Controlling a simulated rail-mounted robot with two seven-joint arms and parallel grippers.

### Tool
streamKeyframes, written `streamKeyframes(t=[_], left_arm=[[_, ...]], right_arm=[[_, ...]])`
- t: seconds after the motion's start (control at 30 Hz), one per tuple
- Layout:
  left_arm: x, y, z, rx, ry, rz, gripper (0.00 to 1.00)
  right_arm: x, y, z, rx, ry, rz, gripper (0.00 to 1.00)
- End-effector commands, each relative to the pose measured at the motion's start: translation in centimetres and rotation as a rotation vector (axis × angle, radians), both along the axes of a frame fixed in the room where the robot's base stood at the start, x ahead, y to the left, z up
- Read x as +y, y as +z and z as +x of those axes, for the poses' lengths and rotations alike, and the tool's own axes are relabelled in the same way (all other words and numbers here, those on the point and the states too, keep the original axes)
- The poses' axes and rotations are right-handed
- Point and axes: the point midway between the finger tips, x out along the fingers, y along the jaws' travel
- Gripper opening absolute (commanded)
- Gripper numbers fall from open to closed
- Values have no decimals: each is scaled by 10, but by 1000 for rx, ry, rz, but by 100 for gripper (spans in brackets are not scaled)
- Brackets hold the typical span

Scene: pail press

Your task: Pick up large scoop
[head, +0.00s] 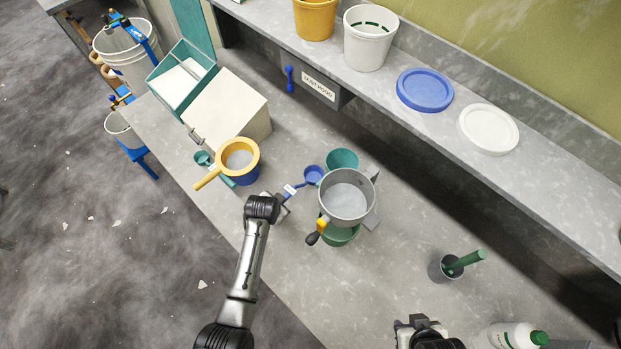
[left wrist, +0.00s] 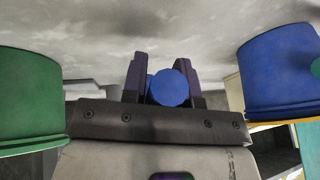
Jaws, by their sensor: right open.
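The blue scoop (head: 313,175) seems to be the large scoop; its cup lies left of the grey metal pot and its handle points down-left. My left gripper (head: 288,193) is at that handle. In the left wrist view, the round blue handle end (left wrist: 168,88) fills the gap between the fingers of my left gripper (left wrist: 160,75), which look shut on it. Whether the scoop is lifted is unclear. A smaller teal scoop (head: 203,158) lies by the blue pail. My right gripper (head: 420,328) is open and empty at the bottom edge, far from the scoop.
The metal pot (head: 347,218) stands close to the scoop, with green pails (head: 342,158) around it. A yellow handled vessel (head: 238,157) sits on a blue pail (head: 245,178) to the left. A grey cup (head: 445,268) and a white bottle (head: 515,336) stand right. The bench between is clear.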

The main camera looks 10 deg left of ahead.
Motion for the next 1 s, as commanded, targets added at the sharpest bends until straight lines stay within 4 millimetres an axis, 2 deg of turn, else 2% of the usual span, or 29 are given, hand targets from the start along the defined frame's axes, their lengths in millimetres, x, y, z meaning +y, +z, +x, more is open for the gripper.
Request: streamKeyframes(t=[0.03,0.23,0.47,0.63,0.77,1.0], left_arm=[[0,0,0,0,0,0,22],[0,0,0,0,0,0,3],[0,1,0,-1,0,0,3],[0,8,1,-3,0,0,3],[0,24,1,-4,1,1,3],[1,74,1,-6,0,1,3]], right_arm=[[0,0,0,0,0,0,43],[0,0,0,0,0,0,43],[1,0,0,0,-3,4,43],[2,2,0,0,-6,8,43],[3,4,0,0,-6,11,43],[3,8,0,0,-7,11,43]])
